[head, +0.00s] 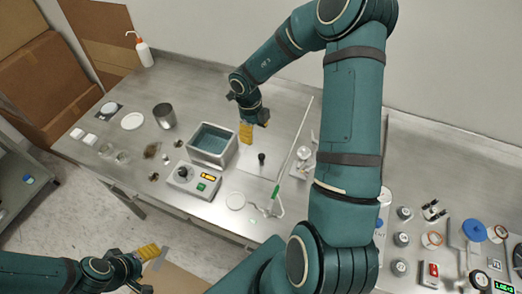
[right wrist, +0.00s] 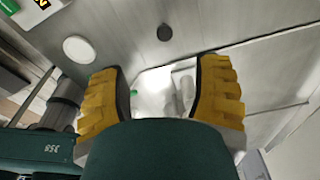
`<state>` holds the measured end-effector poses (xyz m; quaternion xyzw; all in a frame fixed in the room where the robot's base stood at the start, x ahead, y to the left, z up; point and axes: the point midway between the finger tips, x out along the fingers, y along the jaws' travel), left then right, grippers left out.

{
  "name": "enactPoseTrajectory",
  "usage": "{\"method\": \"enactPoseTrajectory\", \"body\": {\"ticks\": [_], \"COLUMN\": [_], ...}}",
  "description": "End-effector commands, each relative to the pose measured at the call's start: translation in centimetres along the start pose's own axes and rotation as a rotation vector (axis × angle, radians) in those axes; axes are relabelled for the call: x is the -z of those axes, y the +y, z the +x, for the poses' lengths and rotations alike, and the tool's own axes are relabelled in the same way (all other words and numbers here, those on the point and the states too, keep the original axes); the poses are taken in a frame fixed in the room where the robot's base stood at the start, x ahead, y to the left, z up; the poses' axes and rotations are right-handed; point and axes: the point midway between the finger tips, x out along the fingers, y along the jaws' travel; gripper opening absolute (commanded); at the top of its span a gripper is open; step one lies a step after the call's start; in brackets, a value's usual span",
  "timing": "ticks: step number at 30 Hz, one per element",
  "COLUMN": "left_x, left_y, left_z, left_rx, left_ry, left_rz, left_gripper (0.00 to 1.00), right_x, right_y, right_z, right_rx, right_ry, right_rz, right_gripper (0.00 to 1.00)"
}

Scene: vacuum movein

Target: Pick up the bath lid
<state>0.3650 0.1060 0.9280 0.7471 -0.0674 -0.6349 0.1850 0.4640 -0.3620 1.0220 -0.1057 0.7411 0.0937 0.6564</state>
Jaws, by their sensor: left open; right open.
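The bath lid (head: 253,163) looks like a flat metal plate with a black knob (head: 262,157), lying on the steel bench just right of the bath. Its edges blend with the bench. The knob also shows in the right wrist view (right wrist: 164,32), above and beyond the fingers. The bath (head: 212,144) is an open rectangular metal tank with bluish liquid. My right gripper (head: 255,127) is open and empty, above the bench behind the knob; its yellow fingers are spread in the right wrist view (right wrist: 160,95). My left gripper (head: 153,256) is open, low in front of the bench.
A control box (head: 192,179) stands before the bath. A metal beaker (head: 164,115), a wash bottle (head: 140,48) and small dishes are to the left. A thin rod (head: 294,140) and glassware (head: 303,155) lie right of the lid. Several small parts (head: 402,238) sit far right.

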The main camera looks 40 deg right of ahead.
Motion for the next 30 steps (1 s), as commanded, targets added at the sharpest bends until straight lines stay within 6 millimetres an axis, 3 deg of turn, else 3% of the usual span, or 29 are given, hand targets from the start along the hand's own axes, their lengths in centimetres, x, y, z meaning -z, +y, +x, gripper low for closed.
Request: {"method": "enactPoseTrajectory", "body": {"ticks": [5, 15, 23, 30], "left_x": [-0.1, -0.2, -0.2, -0.2], "left_y": [-0.1, -0.5, -0.5, -0.6], "left_z": [0.3, 1.1, 1.2, 1.6], "left_rx": [0.000, 0.001, 0.001, 0.001], "left_ry": [0.000, 0.001, 0.002, 0.002], "left_rz": [-0.001, -0.002, -0.002, -0.003], "left_gripper": [0.64, 0.64, 0.64, 0.64], "right_x": [0.1, 0.0, 0.1, 0.6], "right_y": [0.0, 0.0, -0.1, -0.7], "right_z": [1.9, 7.7, 9.0, 12.1], "right_rx": [-0.003, -0.002, -0.001, -0.002], "right_ry": [0.003, 0.001, 0.000, 0.003], "right_rz": [0.002, 0.001, 0.002, 0.002], "right_gripper": [0.63, 0.63, 0.63, 0.63]}}
